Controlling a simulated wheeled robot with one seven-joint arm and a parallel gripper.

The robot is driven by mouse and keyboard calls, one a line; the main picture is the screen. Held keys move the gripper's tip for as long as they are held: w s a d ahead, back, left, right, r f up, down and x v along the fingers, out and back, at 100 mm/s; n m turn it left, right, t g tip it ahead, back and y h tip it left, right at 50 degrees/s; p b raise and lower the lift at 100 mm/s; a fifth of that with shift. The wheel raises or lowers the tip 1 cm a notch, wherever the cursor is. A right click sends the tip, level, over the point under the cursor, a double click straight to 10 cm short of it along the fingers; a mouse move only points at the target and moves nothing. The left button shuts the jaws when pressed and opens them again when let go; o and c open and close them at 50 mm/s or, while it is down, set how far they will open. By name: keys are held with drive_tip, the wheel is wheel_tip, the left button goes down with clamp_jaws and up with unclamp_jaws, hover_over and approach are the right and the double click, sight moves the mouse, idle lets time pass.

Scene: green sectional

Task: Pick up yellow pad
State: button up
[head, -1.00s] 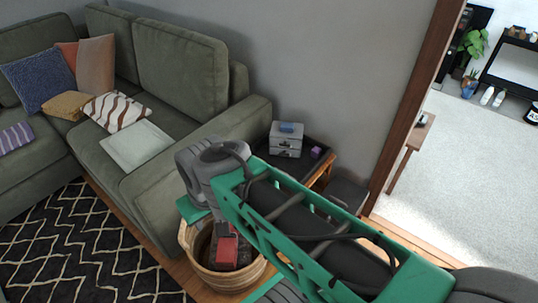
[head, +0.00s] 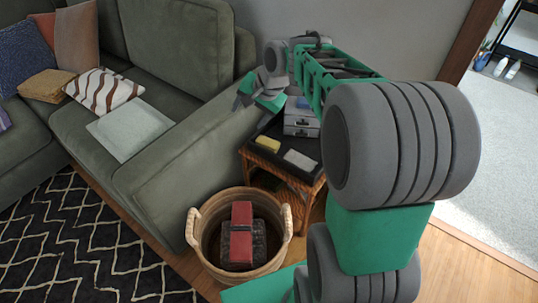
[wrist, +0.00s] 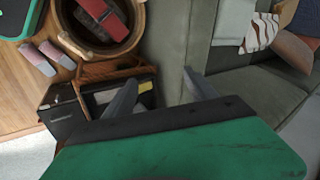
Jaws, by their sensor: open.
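The yellow pad (head: 268,143) lies on the dark top of the wicker side table (head: 283,181), near its left front edge beside the sofa arm. A bit of the yellow pad shows in the wrist view (wrist: 146,86), between the fingers. My gripper (head: 245,100) is above the sofa arm, up and to the left of the pad and apart from it. In the wrist view its two fingers (wrist: 160,90) are spread and empty.
A pale pad (head: 299,160) lies right of the yellow one, with a grey box (head: 301,119) behind, partly hidden by my arm. A wicker basket (head: 275,257) holding red and dark items stands in front. The green sofa (head: 165,160) borders the left.

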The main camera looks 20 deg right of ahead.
drive_tip(key=w+d+f+m+t+y+b, duration=0.1)
drive_tip(key=w+d+f+m+b, duration=0.2)
drive_tip(key=w+f, duration=0.25)
drive_tip(key=w+d+f+m+y+b, duration=0.1)
drive_tip(key=w+d+f+m+b, duration=0.2)
drive_tip(key=w+f, duration=0.25)
drive_tip(key=m+t+y+b, duration=0.4)
drive_tip(key=m+b, duration=0.8)
drive_tip(key=m, duration=0.1)
approach(275, 144)
drive_tip(key=shift+x, duration=1.15)
drive_tip(key=shift+w+f, duration=0.15)
drive_tip(key=shift+w, duration=0.1)
drive_tip(key=b+x, duration=0.3)
drive_tip(key=x, duration=0.4)
drive_tip(key=shift+s+a+f, duration=0.2)
drive_tip(key=shift+r, duration=0.1)
drive_tip(key=shift+c, duration=0.5)
drive_tip(key=c, duration=1)
drive_tip(key=shift+r, duration=0.15)
